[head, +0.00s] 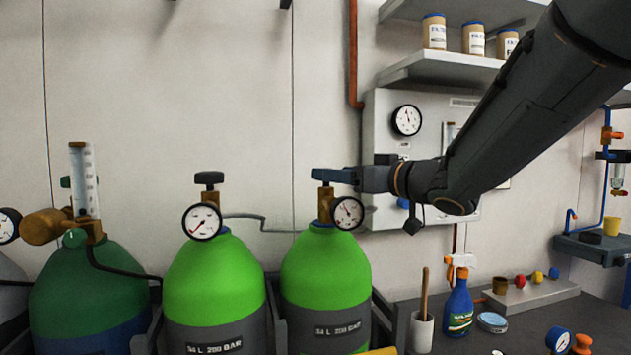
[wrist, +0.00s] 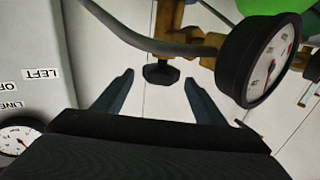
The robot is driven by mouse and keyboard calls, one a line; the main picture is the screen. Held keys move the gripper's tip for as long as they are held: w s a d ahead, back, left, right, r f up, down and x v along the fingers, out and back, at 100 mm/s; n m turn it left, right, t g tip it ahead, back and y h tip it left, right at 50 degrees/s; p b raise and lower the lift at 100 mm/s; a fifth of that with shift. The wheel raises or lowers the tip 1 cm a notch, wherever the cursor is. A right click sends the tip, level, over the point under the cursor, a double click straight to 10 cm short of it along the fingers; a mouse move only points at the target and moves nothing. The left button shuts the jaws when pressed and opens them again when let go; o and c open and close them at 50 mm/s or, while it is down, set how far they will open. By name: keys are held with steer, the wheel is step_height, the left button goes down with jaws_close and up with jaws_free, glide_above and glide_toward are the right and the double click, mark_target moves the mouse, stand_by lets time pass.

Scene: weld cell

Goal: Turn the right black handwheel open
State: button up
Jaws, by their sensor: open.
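The right green cylinder (head: 325,270) carries a brass valve (head: 325,203) with a round gauge (head: 347,213). My gripper (head: 320,175) reaches in from the right at the top of this valve and hides its handwheel in the head view. In the wrist view, which looks upside down, the black handwheel (wrist: 161,73) shows between the tips of my open gripper (wrist: 158,76). I cannot tell whether a finger touches it. The large gauge (wrist: 258,60) is just right of the fingers there.
The left green cylinder (head: 213,280) has its own black handwheel (head: 209,179) and gauge. A grey wall panel (head: 384,130) stands behind my wrist. A spray bottle (head: 459,308) and a cup (head: 422,332) stand on the bench at right. A grey pipe (wrist: 150,42) runs near the valve.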

steer(key=x, duration=0.8)
steer(key=shift+p, duration=0.45)
steer(key=shift+s, duration=0.15)
steer(key=c, duration=1)
steer(key=shift+c, duration=0.2)
steer(key=shift+n+g+y+p, duration=0.4)
steer(key=shift+g+y+p, duration=0.1)
steer(key=shift+p, duration=0.3)
steer(key=shift+s+a+f+n+g+y+p, duration=0.15)
steer(key=shift+s+n+g+y+p, duration=0.65)
steer(key=shift+n+g, duration=1.6)
steer(key=shift+s+a+r+n+g+y+p, duration=0.15)
steer(key=shift+s+n+g+y+p, duration=0.35)
steer(key=shift+n+g+p, duration=1.85)
steer(key=shift+s+a+f+n+g+y+b, duration=0.1)
steer(key=shift+s+a+n+g+y+b, duration=0.45)
steer(key=shift+g, duration=3.3)
steer(key=shift+s+d+n, duration=0.1)
steer(key=shift+d+n, duration=0.25)
steer(key=shift+n, duration=0.35)
